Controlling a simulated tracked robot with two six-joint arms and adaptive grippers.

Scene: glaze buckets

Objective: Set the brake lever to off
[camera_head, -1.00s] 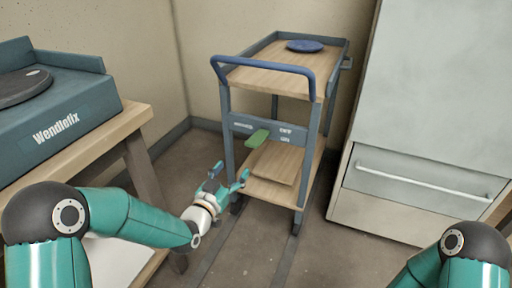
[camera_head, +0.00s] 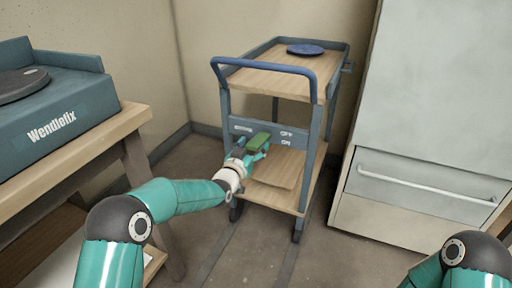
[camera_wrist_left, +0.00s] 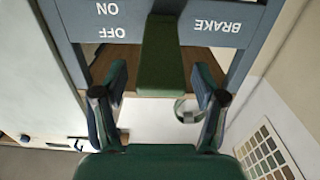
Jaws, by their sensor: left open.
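The green brake lever (camera_head: 259,141) sticks out from the blue-grey front panel of the cart. In the left wrist view the lever (camera_wrist_left: 160,50) shows large, between the labels BRAKE and OFF/ON. My left gripper (camera_head: 256,154) is at the lever, just below and in front of it. In the left wrist view my left gripper (camera_wrist_left: 161,80) is open, with one finger on each side of the lever's end and a gap on both sides. Whether the lever lines up with OFF or ON is hard to tell. My right gripper is out of view.
The cart (camera_head: 311,130) has wooden shelves, a blue push handle (camera_head: 262,66) above the panel and a blue disc (camera_head: 305,49) on top. A grey cabinet (camera_head: 430,120) stands right.

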